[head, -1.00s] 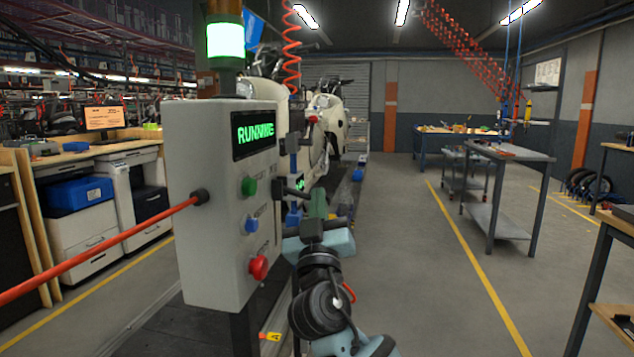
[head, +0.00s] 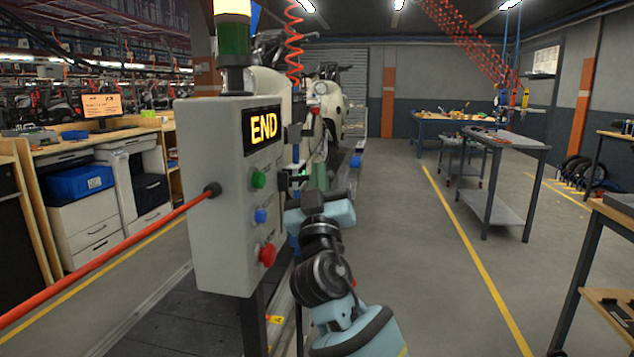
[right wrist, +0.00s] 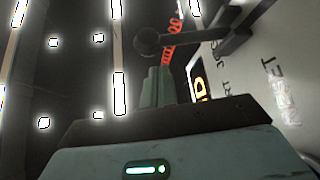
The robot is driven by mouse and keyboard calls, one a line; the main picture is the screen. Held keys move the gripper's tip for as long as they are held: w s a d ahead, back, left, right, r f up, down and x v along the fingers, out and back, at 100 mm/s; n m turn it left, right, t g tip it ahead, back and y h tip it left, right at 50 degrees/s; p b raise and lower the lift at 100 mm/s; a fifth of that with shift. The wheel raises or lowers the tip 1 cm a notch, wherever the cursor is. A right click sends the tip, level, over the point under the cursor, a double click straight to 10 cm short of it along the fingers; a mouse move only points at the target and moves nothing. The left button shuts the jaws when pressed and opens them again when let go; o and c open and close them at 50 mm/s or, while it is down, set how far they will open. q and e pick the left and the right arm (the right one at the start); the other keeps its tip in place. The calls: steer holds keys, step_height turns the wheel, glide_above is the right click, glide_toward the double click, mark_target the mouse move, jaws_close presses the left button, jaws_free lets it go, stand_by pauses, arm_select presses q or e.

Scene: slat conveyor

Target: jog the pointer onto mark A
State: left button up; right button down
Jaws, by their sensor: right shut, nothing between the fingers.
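The control box (head: 222,190) stands left of centre in the head view, its display (head: 263,128) reading END in amber. Its face carries a green button (head: 258,179), a blue button (head: 261,215) and a red button (head: 267,254). My right gripper (head: 319,178) is shut and empty, pointing away just right of the panel face, apart from the buttons. In the right wrist view its fingers (right wrist: 155,87) show beside a dark round knob (right wrist: 147,42) and the panel's side-on lettering. A yellow tag (head: 275,319), apparently lettered A, is low by the conveyor. I cannot make out the pointer. My left gripper is out of view.
A stack light (head: 233,35) tops the box, its upper section lit amber. A red cable (head: 110,262) runs from the box's left side. Light-coloured vehicle bodies (head: 330,105) stand behind. The floor (head: 430,270) to the right is clear, before a grey table (head: 505,140).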

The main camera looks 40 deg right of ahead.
arm_select(q)
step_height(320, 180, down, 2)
steer(key=b, duration=0.3)
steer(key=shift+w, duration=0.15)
arm_select(e)
steer(key=v, duration=0.9)
steer(key=shift+a+f, duration=0.3)
steer(key=shift+a, duration=0.2)
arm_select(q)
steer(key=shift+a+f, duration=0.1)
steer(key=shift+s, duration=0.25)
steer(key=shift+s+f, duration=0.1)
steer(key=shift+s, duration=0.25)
